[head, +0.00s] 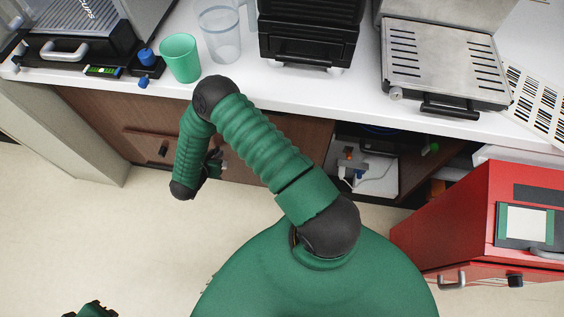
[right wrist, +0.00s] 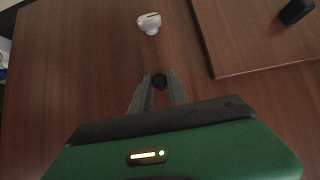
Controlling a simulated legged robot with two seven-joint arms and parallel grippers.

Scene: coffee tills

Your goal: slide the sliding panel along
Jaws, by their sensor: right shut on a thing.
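The sliding panel is a brown wood-grain front (right wrist: 85,60) in the right wrist view. It also shows below the white counter in the head view (head: 300,135). A small dark round knob (right wrist: 160,80) sits on it. My right gripper (right wrist: 159,84) is shut on this knob, with one finger on each side. In the head view my right gripper (head: 214,162) is at the cabinet front, mostly hidden by my arm. A dark green part at the bottom left edge looks like my left gripper (head: 95,311); its fingers cannot be made out.
A raised wood panel with a dark handle (right wrist: 296,11) lies to the right in the wrist view. A white fitting (right wrist: 149,23) is beyond the knob. An open compartment (head: 365,165) shows right of the front. A red cabinet (head: 450,215) stands at the right. Left floor is clear.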

